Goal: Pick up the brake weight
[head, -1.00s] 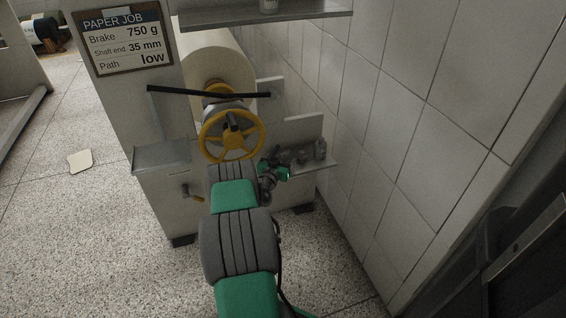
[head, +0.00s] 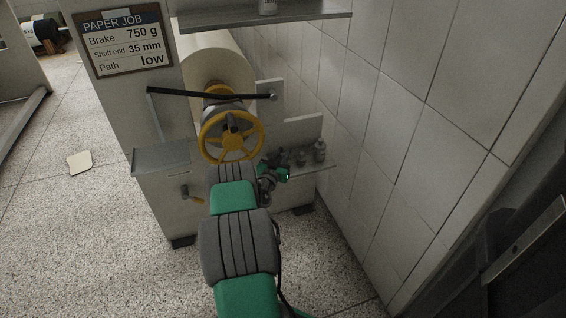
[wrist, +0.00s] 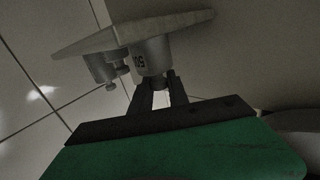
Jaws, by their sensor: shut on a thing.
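In the wrist view, my gripper (wrist: 160,98) has its two dark fingers closed on the narrow knob of a grey metal weight (wrist: 149,58). The weight's marking is upside down and only partly readable. Its far end meets or lies very close to the shelf board (wrist: 100,41); I cannot tell whether they touch. A smaller weight (wrist: 102,68) is beside it, to the left. In the head view, my gripper is mostly hidden behind my green wrist, at the small weight shelf (head: 322,166). A grey weight (head: 319,150) stands at its right.
A paper roll (head: 222,62) with a yellow handwheel (head: 232,137) and a black bar (head: 205,92) is left of the shelf. A job sign (head: 127,40) reads Brake 750 g. The tiled wall (head: 375,130) is close on the right. An upper shelf (head: 265,19) overhangs.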

